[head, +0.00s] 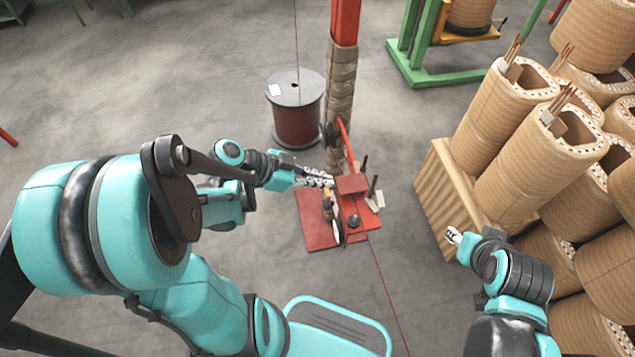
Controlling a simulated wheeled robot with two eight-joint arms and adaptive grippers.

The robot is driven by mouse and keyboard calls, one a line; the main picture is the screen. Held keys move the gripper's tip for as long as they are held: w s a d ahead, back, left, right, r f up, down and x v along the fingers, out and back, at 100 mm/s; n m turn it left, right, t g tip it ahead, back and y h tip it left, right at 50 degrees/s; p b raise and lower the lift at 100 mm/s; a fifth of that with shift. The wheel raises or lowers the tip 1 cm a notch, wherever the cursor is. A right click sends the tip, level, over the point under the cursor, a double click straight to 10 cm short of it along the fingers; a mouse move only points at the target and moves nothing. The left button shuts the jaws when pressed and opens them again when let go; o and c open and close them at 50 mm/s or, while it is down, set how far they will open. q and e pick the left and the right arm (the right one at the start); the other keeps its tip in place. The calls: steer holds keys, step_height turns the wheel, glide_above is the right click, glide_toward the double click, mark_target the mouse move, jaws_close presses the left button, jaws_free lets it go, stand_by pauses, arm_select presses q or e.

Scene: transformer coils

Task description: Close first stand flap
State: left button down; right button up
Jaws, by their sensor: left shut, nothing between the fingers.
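A red stand (308,222) with a flat base plate stands on the floor at the middle of the head view. A small red block or flap (352,184) shows at the top of it, with dark knobs and pins around it. My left gripper (328,181) is shut and empty, with its tip at the left edge of this red part. I cannot tell whether it touches. The flap's exact position is hard to make out. My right gripper (453,235) is to the right, apart from the stand. It is too small to tell whether it is open.
A wire spool (297,115) stands behind the stand, beside a red post with a wrapped lower part (341,85). Several tan coils (502,105) and a ribbed tan crate (440,190) crowd the right. A thin red wire (388,292) runs toward the front.

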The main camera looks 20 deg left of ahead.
arm_select(q)
steer(key=s+a, duration=0.5)
steer(key=a, duration=0.3)
steer(key=shift+f+p, duration=0.15)
steer(key=shift+p, duration=0.25)
steer(key=shift+s+d, duration=0.1)
steer(key=d+r+n+t+y, duration=0.1)
steer(key=d+r+n+y, duration=0.5)
steer(key=n+y, duration=0.3)
steer(key=shift+s+r+n, duration=0.3)
steer(key=shift+r+n, duration=0.15)
steer(key=shift+n, duration=0.65)
